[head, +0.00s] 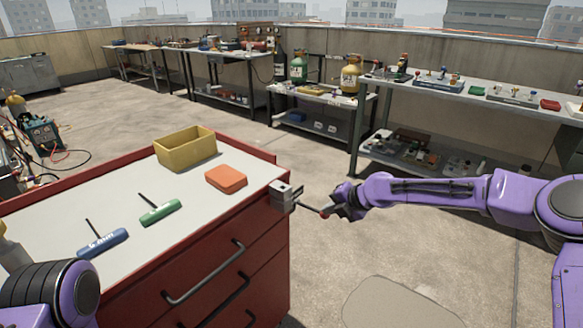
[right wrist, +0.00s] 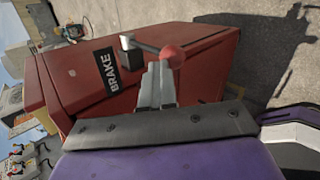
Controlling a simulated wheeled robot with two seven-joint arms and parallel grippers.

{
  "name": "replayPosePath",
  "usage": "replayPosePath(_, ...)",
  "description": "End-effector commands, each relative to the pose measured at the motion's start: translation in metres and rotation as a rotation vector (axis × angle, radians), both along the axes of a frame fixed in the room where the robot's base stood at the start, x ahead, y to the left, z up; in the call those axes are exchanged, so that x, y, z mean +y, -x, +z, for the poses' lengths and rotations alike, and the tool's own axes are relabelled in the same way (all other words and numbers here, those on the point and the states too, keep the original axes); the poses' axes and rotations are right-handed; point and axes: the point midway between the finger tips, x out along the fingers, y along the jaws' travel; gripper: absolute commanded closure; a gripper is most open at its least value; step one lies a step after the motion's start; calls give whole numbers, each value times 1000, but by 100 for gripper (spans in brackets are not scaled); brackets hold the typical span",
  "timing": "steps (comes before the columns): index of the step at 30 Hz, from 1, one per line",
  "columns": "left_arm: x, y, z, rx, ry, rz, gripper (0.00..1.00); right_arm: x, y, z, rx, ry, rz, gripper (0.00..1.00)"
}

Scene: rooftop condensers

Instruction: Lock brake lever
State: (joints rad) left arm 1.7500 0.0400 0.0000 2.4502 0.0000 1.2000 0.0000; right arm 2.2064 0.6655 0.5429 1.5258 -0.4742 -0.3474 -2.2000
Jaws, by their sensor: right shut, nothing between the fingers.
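The brake lever (head: 308,207) is a dark rod with a red ball knob (head: 326,210). It sticks out to the right from a grey bracket (head: 283,196) at the corner of the red tool cart. In the right wrist view the lever (right wrist: 147,46) runs from the bracket to the red knob (right wrist: 173,57), beside a black "BRAKE" label (right wrist: 109,71). My right gripper (head: 338,207) is shut and empty, its tips (right wrist: 158,68) right beside the lever near the knob. I cannot tell whether they touch. My left gripper is out of view; only part of that arm shows.
On the cart top (head: 60,205) are a yellow bin (head: 185,150), an orange block (head: 226,178), a green-handled tool (head: 160,212) and a blue-handled tool (head: 103,243). Workbenches (head: 470,95) line the back wall. The floor right of the cart is clear.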

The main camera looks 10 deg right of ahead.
Motion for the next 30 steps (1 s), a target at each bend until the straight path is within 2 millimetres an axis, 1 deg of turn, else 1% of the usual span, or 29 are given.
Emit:
replayPosePath(1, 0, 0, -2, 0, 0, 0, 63, -1, 2, -6, 10, 4, 1, 100)
replayPosePath(13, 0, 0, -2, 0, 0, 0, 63, -2, 4, -11, 19, 7, 2, 100)
replayPosePath(16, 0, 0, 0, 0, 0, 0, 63, -2, 4, -9, 19, 7, 4, 100)
replayPosePath(17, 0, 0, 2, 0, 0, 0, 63, -1, 5, -6, 19, 7, 4, 100)
replayPosePath(20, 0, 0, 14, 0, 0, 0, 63, 3, 5, 10, 15, 7, 6, 100)
replayPosePath(24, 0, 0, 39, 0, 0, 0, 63, 11, 4, 48, 4, 7, 8, 100)
replayPosePath(25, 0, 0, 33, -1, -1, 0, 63, 6, 9, 46, 4, 4, 5, 100)
replayPosePath(26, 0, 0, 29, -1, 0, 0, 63, 1, 15, 48, 3, 2, 3, 100)
replayPosePath(30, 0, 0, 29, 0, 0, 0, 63, -15, 39, 67, 0, 0, 4, 100)
